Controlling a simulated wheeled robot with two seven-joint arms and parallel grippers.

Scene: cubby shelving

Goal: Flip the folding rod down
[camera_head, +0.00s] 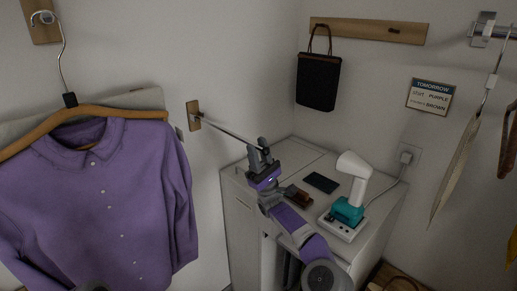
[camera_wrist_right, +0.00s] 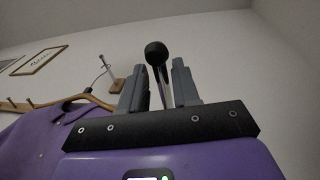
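The folding rod (camera_head: 230,133) is a thin metal bar sticking out from a small wooden wall plate (camera_head: 194,115), right of the purple shirt. It runs right and slightly downward in the head view to my right gripper (camera_head: 259,152). In the right wrist view the rod's black ball end (camera_wrist_right: 156,53) shows between the two fingers of my right gripper (camera_wrist_right: 158,85). The fingers stand apart with the rod between them, closer to the right finger; I cannot tell whether they touch.
A purple shirt (camera_head: 115,205) hangs on a wooden hanger (camera_head: 95,112) at left. A white cabinet (camera_head: 240,210) below my right arm carries a dark phone (camera_head: 321,183), a brown item (camera_head: 300,197) and a white-and-teal device (camera_head: 348,208). A black bag (camera_head: 318,82) hangs behind.

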